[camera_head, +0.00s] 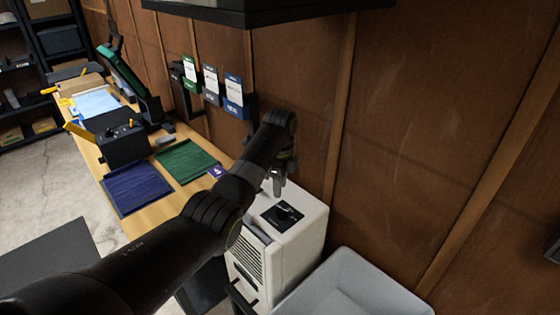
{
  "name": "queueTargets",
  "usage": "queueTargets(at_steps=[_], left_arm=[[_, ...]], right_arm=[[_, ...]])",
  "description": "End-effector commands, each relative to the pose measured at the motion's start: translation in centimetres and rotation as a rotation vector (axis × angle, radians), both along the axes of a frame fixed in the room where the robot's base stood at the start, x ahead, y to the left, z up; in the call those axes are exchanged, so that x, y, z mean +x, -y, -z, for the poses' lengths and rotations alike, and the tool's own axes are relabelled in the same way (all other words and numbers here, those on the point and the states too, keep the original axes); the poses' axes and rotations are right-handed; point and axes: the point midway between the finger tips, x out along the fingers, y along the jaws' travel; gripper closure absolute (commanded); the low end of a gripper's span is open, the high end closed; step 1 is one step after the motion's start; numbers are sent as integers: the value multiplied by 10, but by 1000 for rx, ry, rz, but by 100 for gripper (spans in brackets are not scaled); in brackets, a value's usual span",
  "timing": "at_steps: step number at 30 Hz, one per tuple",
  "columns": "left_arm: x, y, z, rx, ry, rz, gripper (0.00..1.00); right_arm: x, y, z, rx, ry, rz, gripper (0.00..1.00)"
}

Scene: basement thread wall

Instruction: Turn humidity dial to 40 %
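The humidity dial (284,214) is a black knob on a dark square plate on top of a white dehumidifier-like unit (308,232). Its markings are too small to read. My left arm reaches in from the lower left, and my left gripper (278,190) points down just above and behind the dial. The gripper appears apart from the knob. Its fingers are small and partly hidden by the arm, so I cannot tell their opening. My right gripper is out of the frame.
A grey bin (350,285) stands in front of the unit at the right. A wooden bench (165,207) with blue (137,188) and green (186,160) mats runs to the back left. A dark shelf (270,12) overhangs above. The brown wall is close behind the unit.

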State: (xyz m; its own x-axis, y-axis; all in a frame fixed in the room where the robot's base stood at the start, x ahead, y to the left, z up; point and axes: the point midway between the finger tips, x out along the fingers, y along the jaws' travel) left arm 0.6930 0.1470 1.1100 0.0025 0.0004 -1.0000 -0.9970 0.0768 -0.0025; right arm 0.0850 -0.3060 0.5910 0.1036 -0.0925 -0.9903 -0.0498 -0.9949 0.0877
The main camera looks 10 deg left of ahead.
Motion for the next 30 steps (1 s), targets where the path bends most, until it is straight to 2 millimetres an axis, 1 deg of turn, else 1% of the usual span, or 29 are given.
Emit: queueTargets(at_steps=[1,7,8,9,12,18,27,30], left_arm=[[2,0,-10,-1,7,0,67],[1,0,-54,0,5,1,67],[1,0,-59,0,4,1,67],[1,0,-68,0,3,1,67],[1,0,-80,0,2,0,67],[0,0,-89,0,0,0,67],[0,0,-89,-1,0,0,67],[0,0,-88,-1,0,0,67]], right_arm=[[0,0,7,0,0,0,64],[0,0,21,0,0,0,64],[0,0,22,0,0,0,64],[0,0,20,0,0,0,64],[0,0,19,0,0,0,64],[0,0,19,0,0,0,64],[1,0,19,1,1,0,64],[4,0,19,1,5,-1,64]])
